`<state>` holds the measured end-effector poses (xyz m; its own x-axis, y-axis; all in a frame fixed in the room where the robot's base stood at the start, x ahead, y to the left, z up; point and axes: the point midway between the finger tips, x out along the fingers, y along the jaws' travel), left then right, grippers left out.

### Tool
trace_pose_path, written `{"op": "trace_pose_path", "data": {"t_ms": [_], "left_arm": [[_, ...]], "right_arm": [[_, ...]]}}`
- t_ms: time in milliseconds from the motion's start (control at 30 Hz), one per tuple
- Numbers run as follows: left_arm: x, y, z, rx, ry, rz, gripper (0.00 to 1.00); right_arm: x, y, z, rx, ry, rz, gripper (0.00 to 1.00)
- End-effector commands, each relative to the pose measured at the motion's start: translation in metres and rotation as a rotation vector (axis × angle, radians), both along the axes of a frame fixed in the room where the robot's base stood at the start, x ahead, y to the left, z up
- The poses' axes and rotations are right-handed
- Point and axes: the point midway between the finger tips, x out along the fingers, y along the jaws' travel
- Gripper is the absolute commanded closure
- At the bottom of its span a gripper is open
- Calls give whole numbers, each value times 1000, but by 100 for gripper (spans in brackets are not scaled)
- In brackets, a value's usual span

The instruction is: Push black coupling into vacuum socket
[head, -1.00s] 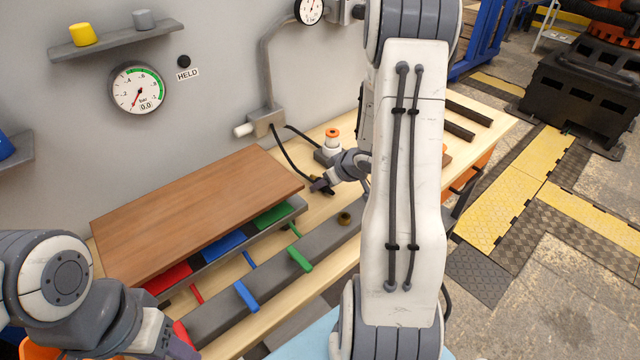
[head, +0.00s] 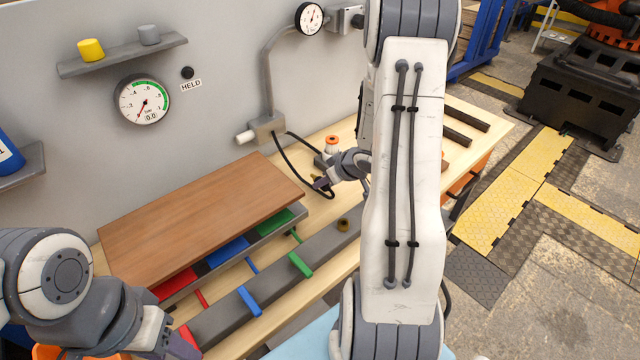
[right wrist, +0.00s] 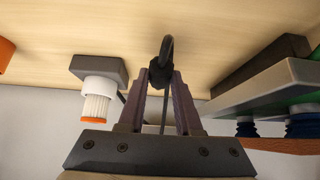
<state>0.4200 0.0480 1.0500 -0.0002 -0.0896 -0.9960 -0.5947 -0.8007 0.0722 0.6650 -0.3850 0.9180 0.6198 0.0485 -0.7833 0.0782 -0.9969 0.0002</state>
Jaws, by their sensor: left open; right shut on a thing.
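The black coupling (right wrist: 160,74) is at the end of a black hose and sits between the fingertips of my right gripper (right wrist: 161,84), which is shut on it. In the head view my right gripper (head: 321,184) is above the table, behind the grey beam. A brass ring (head: 343,224), which looks like the vacuum socket, is on top of the beam's right part, nearer the front than the gripper. The coupling is apart from it. My left gripper (head: 172,343) is open at the lower left, by the beam's red-tabbed end; its fingertips are partly cut off.
A brown board (head: 200,215) lies over a rack with red, blue and green pads. A white filter with an orange cap (head: 332,146) stands behind my right gripper. The black hose (head: 292,163) runs to a wall box. The wall gauge (head: 143,99) reads 0.0.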

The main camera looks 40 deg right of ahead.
Motion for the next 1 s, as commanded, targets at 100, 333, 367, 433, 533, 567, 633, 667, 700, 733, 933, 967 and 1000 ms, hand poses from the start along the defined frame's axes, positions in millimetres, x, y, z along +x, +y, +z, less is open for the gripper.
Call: {"op": "trace_pose_path", "data": {"t_ms": [100,333,367,433,533,567,633,667,700,733,933,967,1000], "left_arm": [[0,0,14,0,0,0,50],[0,0,33,0,0,0,50],[0,0,35,0,0,0,50],[0,0,40,0,0,0,50],[0,0,48,0,0,0,50],[0,0,50,0,0,0,50],[0,0,51,0,0,0,50],[0,0,51,0,0,0,50],[0,0,51,0,0,0,50],[0,0,50,0,0,0,50],[0,0,50,0,0,0,50],[0,0,50,0,0,0,50],[0,0,50,0,0,0,50]], "right_arm": [[0,0,13,0,0,0,100],[0,0,29,0,0,0,100],[0,0,31,0,0,0,100],[0,0,36,0,0,0,100],[0,0,43,0,0,0,100],[0,0,44,0,0,0,100],[0,0,46,0,0,0,100],[0,0,45,0,0,0,100],[0,0,45,0,0,0,100],[0,0,44,0,0,0,100],[0,0,44,0,0,0,100],[0,0,44,0,0,0,100],[0,0,44,0,0,0,100]]}}
